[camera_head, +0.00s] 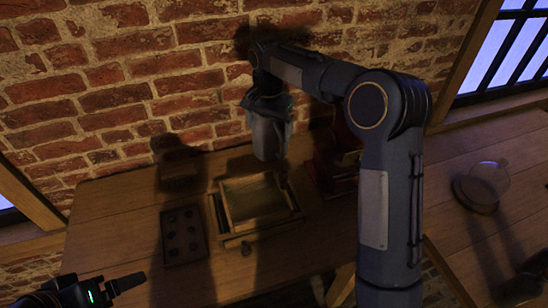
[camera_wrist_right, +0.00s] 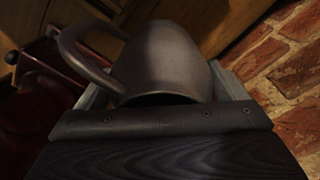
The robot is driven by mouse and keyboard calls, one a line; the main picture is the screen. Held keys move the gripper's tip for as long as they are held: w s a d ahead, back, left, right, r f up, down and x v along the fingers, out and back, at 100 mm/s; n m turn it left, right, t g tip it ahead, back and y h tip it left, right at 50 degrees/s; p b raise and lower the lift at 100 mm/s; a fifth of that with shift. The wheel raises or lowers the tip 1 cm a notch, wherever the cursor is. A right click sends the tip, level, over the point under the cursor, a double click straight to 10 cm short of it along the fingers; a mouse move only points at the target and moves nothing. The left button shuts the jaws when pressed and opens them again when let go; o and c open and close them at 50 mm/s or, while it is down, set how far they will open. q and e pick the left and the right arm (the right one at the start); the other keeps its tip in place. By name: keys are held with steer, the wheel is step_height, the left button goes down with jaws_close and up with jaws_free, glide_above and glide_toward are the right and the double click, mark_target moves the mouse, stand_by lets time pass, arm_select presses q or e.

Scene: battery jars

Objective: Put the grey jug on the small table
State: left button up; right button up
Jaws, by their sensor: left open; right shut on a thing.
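The grey jug (camera_head: 268,136) hangs in the head view above the back of a wooden table, near the brick wall. My right gripper (camera_head: 267,102) is shut on it from above. In the right wrist view the jug (camera_wrist_right: 165,50) sits between the fingers of my right gripper (camera_wrist_right: 165,85), its curved handle to the left. My left gripper (camera_head: 122,284) is at the bottom left, empty and open, though only partly in view. A second wooden surface (camera_head: 470,245) lies to the right; I cannot tell which one is the small table.
Below the jug is a shallow wooden tray (camera_head: 228,205), with a dark plate with round marks (camera_head: 183,238) left of it. A dark red object (camera_head: 333,165) stands right of the tray. A glass vessel (camera_head: 490,178) is on the right surface. The left table's front is clear.

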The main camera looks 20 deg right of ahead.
steer(key=shift+f+p, duration=0.4)
steer(key=shift+f, duration=2.5)
steer(key=shift+f, duration=0.1)
steer(key=o, duration=0.9)
steer(key=shift+f, duration=0.1)
steer(key=shift+o, duration=0.2)
step_height(320, 180, up, 12)
steer(key=shift+r+b, duration=0.25)
steer(key=shift+b, duration=0.2)
steer(key=n+t+y, duration=0.2)
glide_toward(269, 143)
steer(key=s+d+r, duration=0.3)
steer(key=s+d, duration=0.2)
steer(key=s+d+n+t, duration=0.1)
steer(key=s+n, duration=0.1)
steer(key=s, duration=0.7)
steer(key=s+a+f+n+t+y, duration=0.1)
steer(key=s+f, duration=0.3)
steer(key=s, duration=0.3)
steer(key=s+a+f+n+t, duration=0.1)
steer(key=s+f, duration=0.3)
steer(key=s, duration=0.4)
steer(key=shift+a+f+n+t+y, duration=0.2)
steer(key=shift+n+t+y, duration=0.1)
steer(key=shift+n+y, duration=0.15)
